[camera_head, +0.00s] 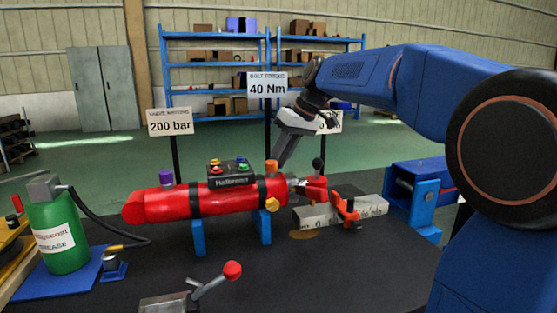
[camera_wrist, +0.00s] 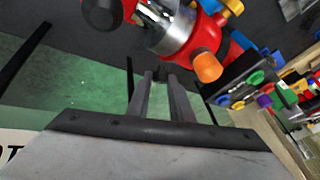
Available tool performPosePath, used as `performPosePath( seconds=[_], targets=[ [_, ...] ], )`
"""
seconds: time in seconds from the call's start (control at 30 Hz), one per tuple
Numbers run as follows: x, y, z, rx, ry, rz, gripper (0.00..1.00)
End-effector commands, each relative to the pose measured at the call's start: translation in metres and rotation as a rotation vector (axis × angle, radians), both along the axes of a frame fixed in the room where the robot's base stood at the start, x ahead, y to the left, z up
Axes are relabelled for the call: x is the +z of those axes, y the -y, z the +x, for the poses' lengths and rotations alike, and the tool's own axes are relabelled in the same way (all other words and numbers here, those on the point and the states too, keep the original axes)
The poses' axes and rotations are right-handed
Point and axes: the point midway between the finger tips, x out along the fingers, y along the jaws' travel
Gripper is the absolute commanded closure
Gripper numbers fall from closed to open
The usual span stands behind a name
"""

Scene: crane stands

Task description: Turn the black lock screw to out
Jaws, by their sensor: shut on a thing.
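The red cylinder (camera_head: 155,206) lies across two blue supports on the dark table. Its silver and red end collar (camera_wrist: 172,35) shows in the wrist view, with an orange cap (camera_wrist: 208,67) beside it. My gripper (camera_head: 279,166) reaches down behind the cylinder near the orange cap. In the wrist view, my gripper's two fingers (camera_wrist: 160,76) are close together, with a small dark piece, apparently the black lock screw (camera_wrist: 160,73), between their tips. The fingers and the cylinder hide most of it, so its turn position cannot be told.
A black ball lever (camera_head: 318,163) stands right of the orange cap. A black box with coloured buttons (camera_head: 232,175) sits on the cylinder. A red-knobbed lever (camera_head: 232,270) is in front, and a green bottle (camera_head: 63,235) stands left. Sign posts rise behind the table.

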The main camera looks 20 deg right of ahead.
Motion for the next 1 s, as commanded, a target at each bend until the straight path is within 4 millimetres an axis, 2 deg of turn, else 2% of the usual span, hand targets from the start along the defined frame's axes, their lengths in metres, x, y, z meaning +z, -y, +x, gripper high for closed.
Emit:
performPosePath(
  seconds=[0.03, 0.07, 0.1, 0.13, 0.43, 0.57, 0.67, 1.0],
  targets=[
    [-0.001, 0.0, 0.0, 0.001, -0.002, -0.001, 1.0],
    [-0.001, 0.0, 0.0, 0.0, -0.001, -0.002, 0.76],
    [-0.001, 0.0, 0.0, 0.0, -0.001, -0.002, 0.66],
    [0.0, 0.0, 0.0, 0.0, -0.001, -0.002, 0.62],
    [0.0, 0.001, 0.0, -0.001, -0.001, -0.001, 0.62],
    [0.008, 0.004, -0.002, -0.001, 0.002, -0.001, 0.62],
    [0.02, 0.009, -0.005, -0.001, 0.002, -0.001, 0.62],
    [0.079, 0.035, -0.022, -0.003, 0.002, -0.001, 0.62]
  ],
)
